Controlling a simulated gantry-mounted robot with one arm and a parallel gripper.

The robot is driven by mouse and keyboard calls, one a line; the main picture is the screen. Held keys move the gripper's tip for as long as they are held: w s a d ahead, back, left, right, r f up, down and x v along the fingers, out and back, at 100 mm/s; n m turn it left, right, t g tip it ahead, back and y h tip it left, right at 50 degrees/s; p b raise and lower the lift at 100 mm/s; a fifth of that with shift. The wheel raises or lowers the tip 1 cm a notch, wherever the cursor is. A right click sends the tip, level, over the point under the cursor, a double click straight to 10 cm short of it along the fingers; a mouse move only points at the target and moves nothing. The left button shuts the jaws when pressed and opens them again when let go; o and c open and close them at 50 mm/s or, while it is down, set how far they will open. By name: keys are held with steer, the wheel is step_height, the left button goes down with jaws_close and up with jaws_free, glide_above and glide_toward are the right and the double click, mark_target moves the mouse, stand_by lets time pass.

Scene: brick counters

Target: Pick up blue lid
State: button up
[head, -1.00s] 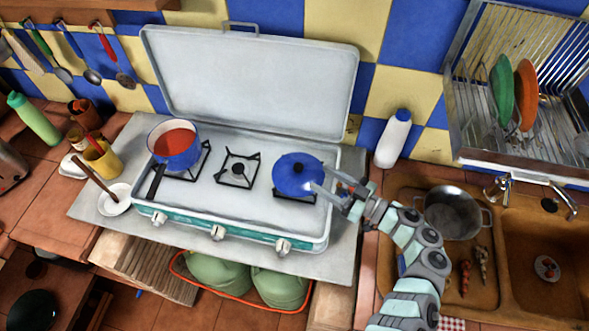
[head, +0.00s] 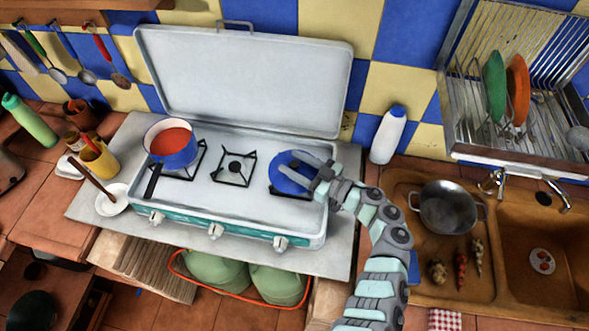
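The blue lid (head: 284,181) lies over the right burner of the white camping stove (head: 230,215). My gripper (head: 305,172) is over the right part of the lid, and its fingers cover the middle of it, where the dark knob was visible before. The two fingers look spread apart, with the lid's blue showing between them. I cannot tell whether they touch the knob. A blue pot (head: 171,147) with red contents stands on the left burner, its dark handle toward the front.
The stove's raised cover (head: 245,80) stands behind the burners. A white bottle with a blue cap (head: 388,137) stands to the right of the stove. The middle burner (head: 234,168) is empty.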

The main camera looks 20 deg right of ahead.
jaws_close()
stand_by(0.7)
